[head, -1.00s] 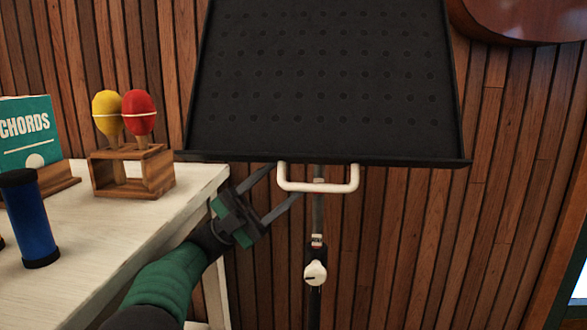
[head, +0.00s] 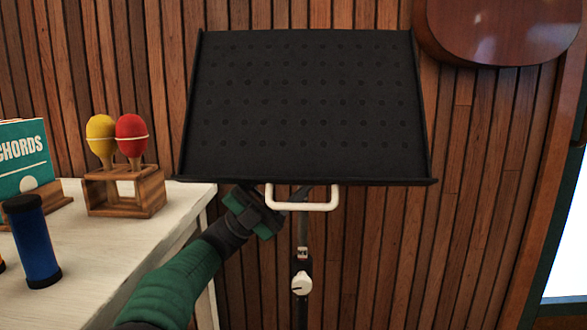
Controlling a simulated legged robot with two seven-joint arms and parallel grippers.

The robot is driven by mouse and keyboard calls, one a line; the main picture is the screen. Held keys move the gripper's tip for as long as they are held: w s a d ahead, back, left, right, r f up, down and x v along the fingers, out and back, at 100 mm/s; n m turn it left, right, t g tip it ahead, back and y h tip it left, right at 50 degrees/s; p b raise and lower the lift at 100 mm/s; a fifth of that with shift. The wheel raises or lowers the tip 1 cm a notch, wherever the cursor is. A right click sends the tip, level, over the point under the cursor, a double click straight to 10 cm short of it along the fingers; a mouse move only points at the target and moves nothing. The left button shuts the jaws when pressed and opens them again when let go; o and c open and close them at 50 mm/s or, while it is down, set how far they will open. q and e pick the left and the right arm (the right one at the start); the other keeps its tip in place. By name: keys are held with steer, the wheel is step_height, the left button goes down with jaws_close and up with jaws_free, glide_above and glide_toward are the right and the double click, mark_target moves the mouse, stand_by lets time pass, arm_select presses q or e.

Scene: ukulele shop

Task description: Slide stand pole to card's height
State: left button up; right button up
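The black music stand's perforated desk (head: 308,105) faces me in the middle of the head view. A white U-shaped handle (head: 305,206) hangs under its lower edge. The grey pole (head: 303,230) runs down below, with a white knob (head: 301,284) on a dark collar. My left gripper (head: 277,193) is just under the desk at the left part of the handle. Its fingers look spread, one reaching behind the handle; their tips are partly hidden, and I see no grip on it. My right gripper is not in view. I cannot make out a height card.
A white table (head: 110,240) at the left holds yellow and red maracas (head: 130,135) in a wooden rack (head: 125,190), a teal chords book (head: 25,160) and a blue cylinder (head: 35,240). A slatted wood wall stands behind. A brown instrument body (head: 500,25) hangs at upper right.

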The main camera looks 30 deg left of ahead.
arm_select(q)
steer(key=shift+c, duration=0.4)
jaws_close()
stand_by(0.9)
